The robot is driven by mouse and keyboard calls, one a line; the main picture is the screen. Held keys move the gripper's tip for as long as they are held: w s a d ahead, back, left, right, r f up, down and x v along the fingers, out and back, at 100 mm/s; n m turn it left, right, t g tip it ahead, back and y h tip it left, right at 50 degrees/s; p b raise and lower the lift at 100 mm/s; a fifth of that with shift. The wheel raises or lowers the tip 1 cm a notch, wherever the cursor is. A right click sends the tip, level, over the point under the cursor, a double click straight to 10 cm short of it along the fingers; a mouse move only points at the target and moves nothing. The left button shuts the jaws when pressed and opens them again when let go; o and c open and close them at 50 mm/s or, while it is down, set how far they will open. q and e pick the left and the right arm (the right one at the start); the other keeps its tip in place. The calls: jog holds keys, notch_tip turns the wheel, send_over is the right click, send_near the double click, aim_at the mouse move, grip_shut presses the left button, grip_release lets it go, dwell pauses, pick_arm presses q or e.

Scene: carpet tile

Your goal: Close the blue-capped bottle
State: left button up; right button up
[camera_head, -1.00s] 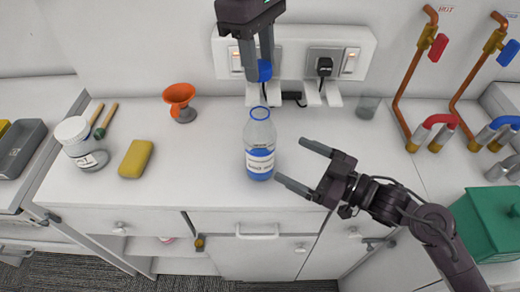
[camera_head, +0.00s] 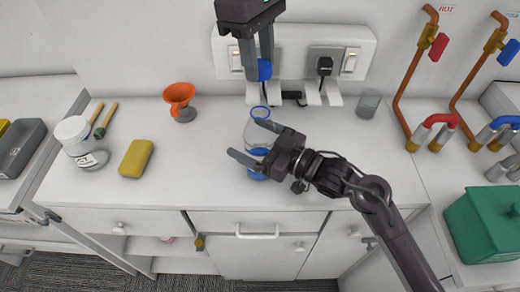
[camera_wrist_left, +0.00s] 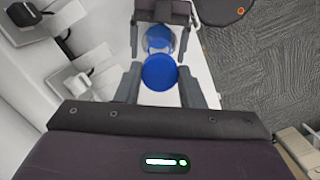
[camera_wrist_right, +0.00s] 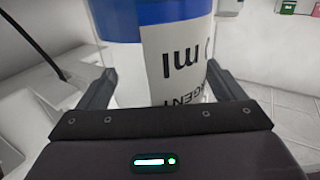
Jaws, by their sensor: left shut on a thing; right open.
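The clear bottle (camera_head: 257,133) with blue liquid and a white label stands upright on the white counter, its blue-rimmed mouth uncovered. My left gripper (camera_head: 258,76) is shut on the blue cap (camera_head: 264,70) above and slightly behind the bottle; the cap also shows in the left wrist view (camera_wrist_left: 160,72). My right gripper (camera_head: 248,142) is open, with its fingers on either side of the bottle. In the right wrist view the bottle's label (camera_wrist_right: 178,62) fills the space between the fingers. In the head view the right gripper hides much of the bottle's middle.
A small glass (camera_head: 368,104) stands at the back right. Wall sockets with plugs (camera_head: 324,68) are behind. The counter's front right is mostly clear.

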jog(key=c, duration=1.5)
pick_arm(q)
jog(key=shift+f, duration=2.5)
jog(key=shift+f, duration=0.1)
jog(key=shift+f, duration=0.8)
jog(key=shift+f, duration=0.55)
